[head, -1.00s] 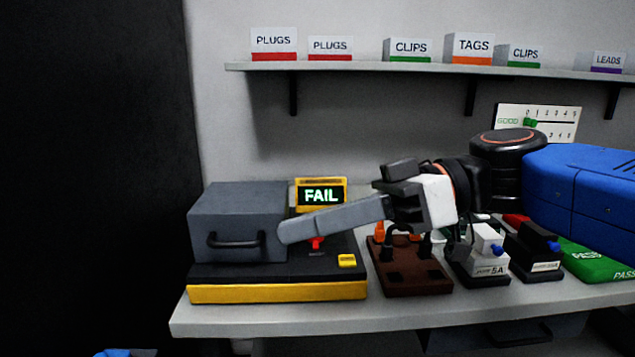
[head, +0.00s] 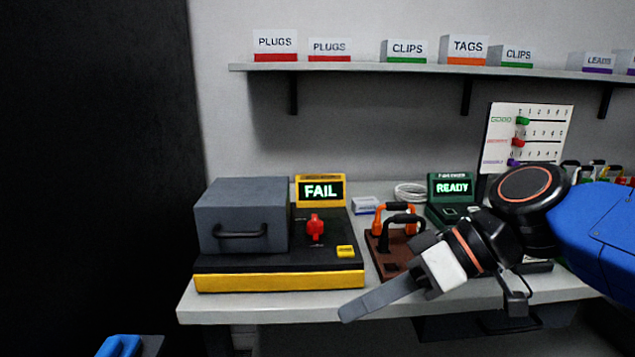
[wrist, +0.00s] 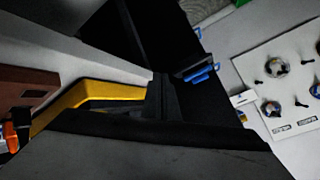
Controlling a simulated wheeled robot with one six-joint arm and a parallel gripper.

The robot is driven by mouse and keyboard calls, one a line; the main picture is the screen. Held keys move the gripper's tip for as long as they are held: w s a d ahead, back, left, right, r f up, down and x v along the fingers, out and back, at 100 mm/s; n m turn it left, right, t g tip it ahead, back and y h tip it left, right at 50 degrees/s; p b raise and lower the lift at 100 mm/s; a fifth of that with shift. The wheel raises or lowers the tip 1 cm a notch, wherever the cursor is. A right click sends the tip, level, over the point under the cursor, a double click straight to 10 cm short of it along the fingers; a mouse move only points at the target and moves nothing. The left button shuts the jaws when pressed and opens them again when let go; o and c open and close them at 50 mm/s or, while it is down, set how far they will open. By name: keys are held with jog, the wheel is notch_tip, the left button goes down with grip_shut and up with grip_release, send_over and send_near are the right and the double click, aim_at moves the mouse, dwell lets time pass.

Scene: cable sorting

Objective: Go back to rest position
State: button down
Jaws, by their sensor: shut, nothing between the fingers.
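My gripper (head: 352,309) shows in the head view at the bench's front edge, in front of the brown stand. Its long grey fingers are together with nothing between them, pointing down and left. The fingers also fill the lower part of the wrist view (wrist: 160,140). My arm reaches in from the right and hides part of the bench there. The tester (head: 280,280), with a grey box, a red switch and a yellow front, stands left of the gripper; its display (head: 321,190) reads FAIL.
The brown stand (head: 391,262) holds orange and black handles. A green display (head: 451,188) reads READY behind it. A shelf (head: 420,67) with labelled boxes runs along the wall. The bench's left front edge (head: 260,312) is clear. A slider board (head: 528,135) stands at the back right.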

jog(key=d+f+m+t+h, duration=0.2)
jog(key=d+f+m+h, duration=0.3)
jog(key=d+f, duration=0.3)
jog(key=d+f+m+t+h, duration=0.1)
jog(key=d+f+m+h, duration=0.3)
jog(key=d+f, duration=0.4)
jog(key=d+h, duration=0.1)
jog(key=d, duration=0.5)
jog(key=shift+w+d+m+t, duration=0.4)
